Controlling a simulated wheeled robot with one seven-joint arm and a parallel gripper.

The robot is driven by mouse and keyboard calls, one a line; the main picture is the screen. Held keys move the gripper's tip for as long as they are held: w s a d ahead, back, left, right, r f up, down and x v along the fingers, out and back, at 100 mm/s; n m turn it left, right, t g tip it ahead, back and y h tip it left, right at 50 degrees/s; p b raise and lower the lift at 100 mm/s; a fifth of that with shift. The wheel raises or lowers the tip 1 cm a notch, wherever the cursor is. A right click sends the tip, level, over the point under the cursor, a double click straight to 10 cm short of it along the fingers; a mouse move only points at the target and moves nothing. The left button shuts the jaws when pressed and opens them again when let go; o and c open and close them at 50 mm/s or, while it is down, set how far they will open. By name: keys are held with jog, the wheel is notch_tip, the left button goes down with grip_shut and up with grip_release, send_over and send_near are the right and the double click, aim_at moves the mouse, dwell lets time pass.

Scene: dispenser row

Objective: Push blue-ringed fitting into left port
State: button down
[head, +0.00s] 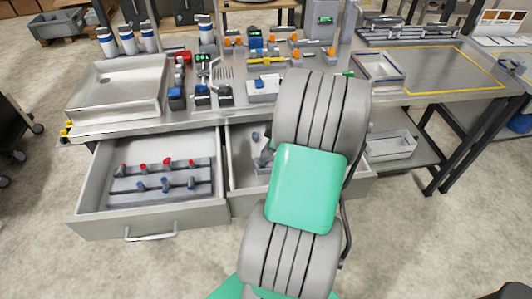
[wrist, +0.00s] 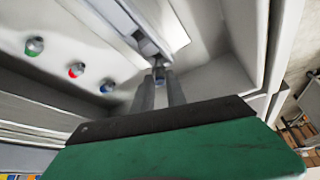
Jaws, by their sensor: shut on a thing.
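My gripper (wrist: 160,88) reaches down into the open right drawer (head: 236,170). In the wrist view its two fingers are close together, shut on a small grey-blue piece, which I take as the blue-ringed fitting (wrist: 159,72). Its ring and lower end are mostly hidden between the fingertips. It is beside a pale block with a slot-like recess (wrist: 148,46); I cannot tell whether it touches it. The left port cannot be made out for sure. In the head view my arm hides the fingertips. A small blue piece (head: 255,135) shows in the right drawer.
The open left drawer (head: 90,215) holds racks with several red-ringed (head: 143,167) and blue-ringed fittings (head: 165,184). Round green (wrist: 34,46), red (wrist: 76,70) and blue (wrist: 107,86) parts sit left of my fingers. Drawer walls (wrist: 262,45) are close on the right.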

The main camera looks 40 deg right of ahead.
jog(key=shift+f, duration=0.15)
jog(key=shift+f+b, duration=1.2)
jog(key=c, duration=1.3)
grip_release()
jog(key=v, duration=0.8)
